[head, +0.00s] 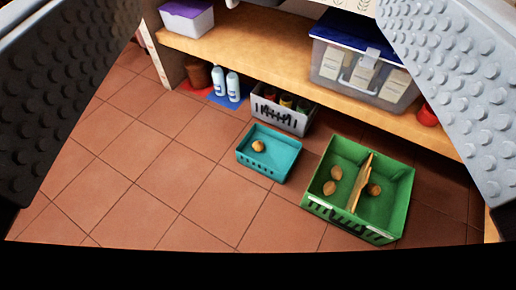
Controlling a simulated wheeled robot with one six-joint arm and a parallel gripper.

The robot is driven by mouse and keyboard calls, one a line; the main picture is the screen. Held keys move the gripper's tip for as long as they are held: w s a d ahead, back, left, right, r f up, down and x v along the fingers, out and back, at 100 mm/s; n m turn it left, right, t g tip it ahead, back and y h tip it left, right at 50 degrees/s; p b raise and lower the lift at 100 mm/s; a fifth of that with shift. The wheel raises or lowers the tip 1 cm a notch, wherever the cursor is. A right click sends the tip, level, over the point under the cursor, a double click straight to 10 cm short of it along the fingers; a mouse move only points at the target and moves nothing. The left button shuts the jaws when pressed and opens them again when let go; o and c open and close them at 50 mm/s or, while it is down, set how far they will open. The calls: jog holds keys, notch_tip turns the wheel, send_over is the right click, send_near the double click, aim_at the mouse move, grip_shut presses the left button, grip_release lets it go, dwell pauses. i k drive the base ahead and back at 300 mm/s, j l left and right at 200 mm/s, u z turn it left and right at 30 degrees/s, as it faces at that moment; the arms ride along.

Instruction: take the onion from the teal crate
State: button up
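The teal crate (279,167) stands on the tiled floor near the middle of the head view. A small round tan onion (258,146) lies inside it, toward the left of its floor. My gripper (250,215) shows as two large studded fingers at the left and right edges of the view, wide apart. Nothing is between them up close. The crate and onion are well beyond the fingers, apart from them.
A green crate (334,214) with a wooden divider and several brown items stands to the right. A grey basket (289,121) stands behind the teal crate. A wooden shelf (265,60) with bins overhangs the back. Floor tiles (150,190) at left are clear.

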aim_at(258, 146)
jog(key=j+z, duration=0.5)
jog(key=j, duration=0.75)
jog(key=k, duration=0.05)
